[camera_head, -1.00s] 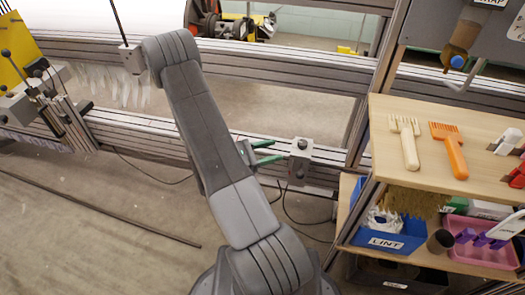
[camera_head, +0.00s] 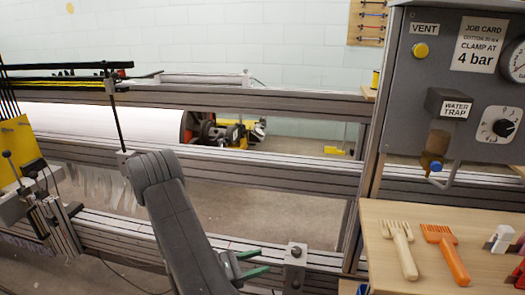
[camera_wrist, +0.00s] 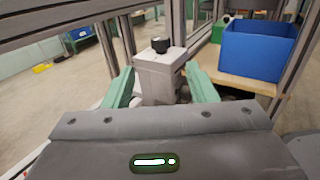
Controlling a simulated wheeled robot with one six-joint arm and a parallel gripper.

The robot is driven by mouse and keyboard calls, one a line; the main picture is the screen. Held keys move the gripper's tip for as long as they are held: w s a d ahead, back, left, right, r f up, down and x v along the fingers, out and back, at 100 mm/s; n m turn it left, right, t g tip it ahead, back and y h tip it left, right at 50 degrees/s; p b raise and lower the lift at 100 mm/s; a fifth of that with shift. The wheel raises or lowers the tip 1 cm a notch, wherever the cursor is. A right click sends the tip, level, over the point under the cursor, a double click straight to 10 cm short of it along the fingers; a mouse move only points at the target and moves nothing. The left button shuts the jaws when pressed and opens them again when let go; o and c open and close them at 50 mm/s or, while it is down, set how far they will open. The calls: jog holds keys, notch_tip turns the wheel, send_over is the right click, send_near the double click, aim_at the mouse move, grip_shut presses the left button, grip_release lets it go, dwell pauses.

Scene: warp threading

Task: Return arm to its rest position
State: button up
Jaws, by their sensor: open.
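My arm (camera_head: 180,225) rises from the bottom of the head view and bends at an elbow in front of the frame rails. My gripper (camera_head: 264,260) shows beside the arm's lower part, with two green fingers spread apart. In the wrist view my gripper (camera_wrist: 161,70) is open, one green finger on each side of the picture. A grey block with a black knob (camera_wrist: 160,75) shows between the fingers, beyond them. I cannot tell the gap to it. The fingers hold nothing that I can see. In the head view a grey block (camera_head: 296,262) sits on the lower rail, right of the gripper.
A wooden shelf (camera_head: 390,270) with a cream comb (camera_head: 402,250) and an orange comb (camera_head: 446,253) stands right. Above it is a grey panel (camera_head: 420,90) with gauge and dial. A blue bin (camera_wrist: 255,50) shows in the wrist view. Metal rails (camera_head: 270,165) cross behind my arm.

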aim_at(292, 252)
jog(key=b+x, duration=0.2)
jog(key=x, duration=1.1)
jog(key=shift+w+d+b, duration=0.1)
jog(key=shift+d+b, duration=0.1)
jog(key=shift+b, duration=0.1)
